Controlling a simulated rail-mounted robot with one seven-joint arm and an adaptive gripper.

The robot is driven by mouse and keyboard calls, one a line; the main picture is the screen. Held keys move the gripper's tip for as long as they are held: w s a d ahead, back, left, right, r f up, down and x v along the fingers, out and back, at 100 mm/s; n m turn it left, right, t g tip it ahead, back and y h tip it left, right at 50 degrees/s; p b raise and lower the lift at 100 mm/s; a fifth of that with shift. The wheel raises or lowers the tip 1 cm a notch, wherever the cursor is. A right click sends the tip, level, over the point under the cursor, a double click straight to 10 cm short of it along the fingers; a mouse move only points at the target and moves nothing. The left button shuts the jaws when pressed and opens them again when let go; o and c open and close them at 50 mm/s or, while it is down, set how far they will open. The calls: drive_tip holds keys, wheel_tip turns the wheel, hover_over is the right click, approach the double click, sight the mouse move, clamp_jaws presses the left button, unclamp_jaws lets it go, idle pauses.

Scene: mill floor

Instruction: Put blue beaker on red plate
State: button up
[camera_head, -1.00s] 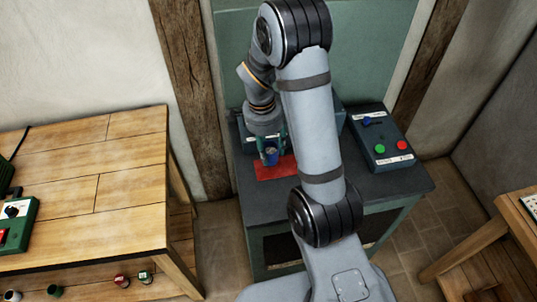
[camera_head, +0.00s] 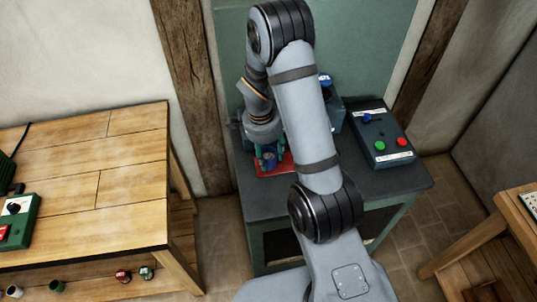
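The blue beaker (camera_head: 269,158) is between the fingers of my gripper (camera_head: 269,156), which appear shut on it. The beaker looks upright. The red plate (camera_head: 288,168) lies on the dark top of the green cabinet, under and around the gripper. The beaker is over the plate in this view. I cannot tell whether its base touches the plate. The fingers and wrist hide part of the beaker and of the plate.
A control box (camera_head: 382,136) with green and red buttons stands on the cabinet (camera_head: 400,182) at right. Another device (camera_head: 331,108) is partly hidden behind my arm. A wooden table (camera_head: 90,195) stands at left. The cabinet's front right top is clear.

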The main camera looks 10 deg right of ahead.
drive_tip(key=o, duration=0.3)
drive_tip(key=shift+r, duration=0.1)
drive_tip(key=shift+r+p, duration=0.25)
drive_tip(key=shift+p, duration=0.15)
wheel_tip(320, 180, up, 12)
drive_tip(key=a, duration=0.1)
drive_tip(key=shift+s+a+f+b, duration=0.15)
drive_tip(key=shift+s+b, duration=0.1)
drive_tip(key=shift+b, duration=0.2)
drive_tip(key=shift+a, duration=0.1)
